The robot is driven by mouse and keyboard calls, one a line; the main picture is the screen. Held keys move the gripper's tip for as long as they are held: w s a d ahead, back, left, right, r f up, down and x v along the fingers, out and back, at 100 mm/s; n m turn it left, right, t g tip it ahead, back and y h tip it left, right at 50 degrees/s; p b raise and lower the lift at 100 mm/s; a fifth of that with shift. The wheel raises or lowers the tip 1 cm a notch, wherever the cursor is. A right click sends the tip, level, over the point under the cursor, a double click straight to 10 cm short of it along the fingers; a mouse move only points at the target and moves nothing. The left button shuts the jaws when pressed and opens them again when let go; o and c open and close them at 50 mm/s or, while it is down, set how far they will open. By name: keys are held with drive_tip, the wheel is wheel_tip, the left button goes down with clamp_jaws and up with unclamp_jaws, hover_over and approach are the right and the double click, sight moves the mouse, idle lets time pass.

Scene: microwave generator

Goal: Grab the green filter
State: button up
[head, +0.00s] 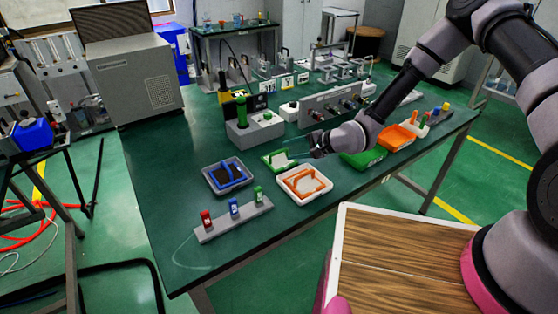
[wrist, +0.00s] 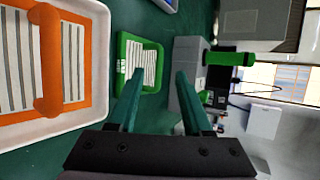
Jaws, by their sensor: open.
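The green filter (head: 277,161) lies on the dark green table, behind the orange filter in the head view. In the wrist view, the green filter (wrist: 138,62) has a green frame with a pale striped middle and appears ahead of my fingers, nearer the left one. My gripper (head: 297,154) is open and empty, reaching in from the right close to the green filter. In the wrist view the two teal fingers of my gripper (wrist: 158,84) are spread apart. Part of the green filter is hidden by my left finger there.
The orange filter (head: 303,181) sits in a white tray in front of the green filter. A blue filter (head: 226,173) sits in a tray to the left. A grey device with a green handle (head: 255,127) stands behind. A green bin (head: 363,159) and orange bin (head: 393,138) stand right.

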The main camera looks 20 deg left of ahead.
sight(278, 152)
drive_tip(key=x, duration=0.5)
drive_tip(key=shift+w, duration=0.15)
clamp_jaws()
